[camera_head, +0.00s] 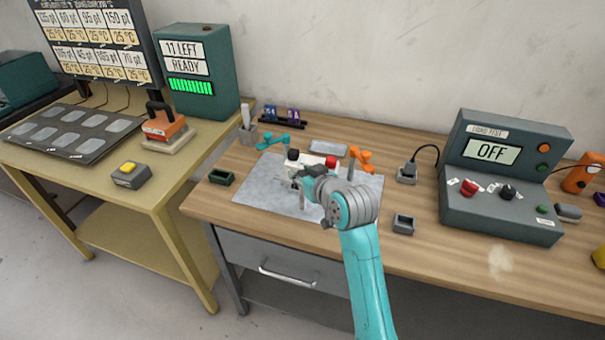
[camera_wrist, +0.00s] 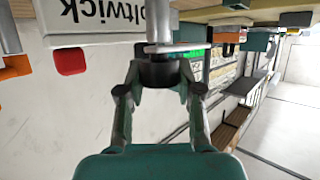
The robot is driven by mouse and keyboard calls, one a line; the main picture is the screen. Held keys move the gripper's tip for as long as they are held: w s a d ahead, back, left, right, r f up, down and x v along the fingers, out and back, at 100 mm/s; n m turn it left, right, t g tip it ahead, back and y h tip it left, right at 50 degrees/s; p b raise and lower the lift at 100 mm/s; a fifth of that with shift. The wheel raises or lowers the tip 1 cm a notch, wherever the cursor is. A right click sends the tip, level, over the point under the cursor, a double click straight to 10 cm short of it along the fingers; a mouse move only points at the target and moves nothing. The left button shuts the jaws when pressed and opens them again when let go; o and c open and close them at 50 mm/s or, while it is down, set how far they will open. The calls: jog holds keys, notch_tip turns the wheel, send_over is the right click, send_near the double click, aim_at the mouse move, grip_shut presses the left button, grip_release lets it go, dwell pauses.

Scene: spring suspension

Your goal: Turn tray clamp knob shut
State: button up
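A black round knob (camera_wrist: 160,75) sits at the end of a metal post and plate (camera_wrist: 160,22) in the wrist view, where the scene appears upside down. My gripper (camera_wrist: 159,80) has one finger on each side of the knob, and both fingertips appear to touch it. The knob is beside a white box (camera_wrist: 110,18) with lettering and a red cap (camera_wrist: 70,61). In the head view my gripper (camera_head: 300,177) is in front of the white box (camera_head: 312,159), over a grey mat (camera_head: 262,185). My gripper mostly hides the clamp there.
An orange clamp-like piece (camera_head: 361,156) and a teal one (camera_head: 277,141) stand near the box. A grey bin (camera_head: 403,224) and a dark green bin (camera_head: 221,178) flank the mat. Bare wood lies along the bench front.

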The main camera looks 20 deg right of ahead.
grip_shut()
